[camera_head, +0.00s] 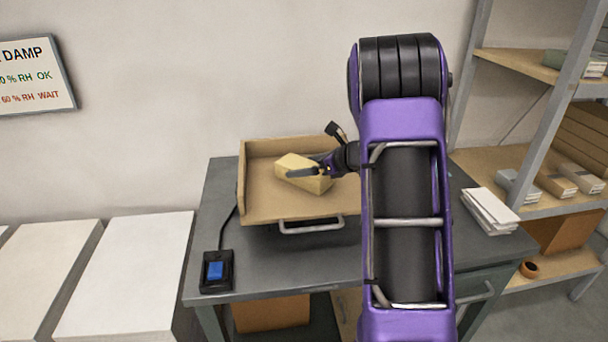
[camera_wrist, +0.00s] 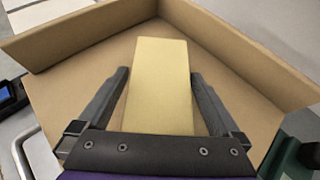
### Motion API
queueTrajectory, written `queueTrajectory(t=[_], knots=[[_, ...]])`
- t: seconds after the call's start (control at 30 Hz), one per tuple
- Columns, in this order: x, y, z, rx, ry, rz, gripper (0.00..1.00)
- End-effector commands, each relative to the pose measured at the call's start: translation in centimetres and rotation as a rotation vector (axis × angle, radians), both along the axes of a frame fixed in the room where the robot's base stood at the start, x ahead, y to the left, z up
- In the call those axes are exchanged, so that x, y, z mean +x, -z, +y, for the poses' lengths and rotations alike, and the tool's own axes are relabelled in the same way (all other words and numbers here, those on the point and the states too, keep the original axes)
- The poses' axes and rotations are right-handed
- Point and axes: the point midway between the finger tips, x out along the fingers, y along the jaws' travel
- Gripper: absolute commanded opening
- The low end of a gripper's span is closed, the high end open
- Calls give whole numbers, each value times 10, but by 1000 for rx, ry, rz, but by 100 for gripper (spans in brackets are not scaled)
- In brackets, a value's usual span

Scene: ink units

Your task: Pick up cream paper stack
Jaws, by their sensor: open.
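The cream paper stack (camera_head: 297,167) is a pale yellow block lying in a shallow brown tray (camera_head: 270,208) on the grey table. In the wrist view the stack (camera_wrist: 160,75) lies lengthwise between the two fingers of my gripper (camera_wrist: 160,95). A finger is on each side of it, with a gap visible on the left and a narrower one on the right. In the head view my gripper (camera_head: 308,172) reaches in from the right at the stack. My arm hides the right part of the tray. The fingers are open.
White paper (camera_head: 490,210) lies at the right. Shelves (camera_head: 540,160) stand on the right, white blocks (camera_head: 125,280) on the left.

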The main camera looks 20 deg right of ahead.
Motion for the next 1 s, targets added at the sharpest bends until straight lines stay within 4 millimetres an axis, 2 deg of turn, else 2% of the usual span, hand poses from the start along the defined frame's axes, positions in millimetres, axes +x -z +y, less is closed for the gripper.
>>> queueTrajectory(t=[0.27,0.8,1.0], knots=[[4,3,3,-1,0,-1,98],[4,3,2,0,1,0,1],[5,1,2,-1,0,-3,0]])
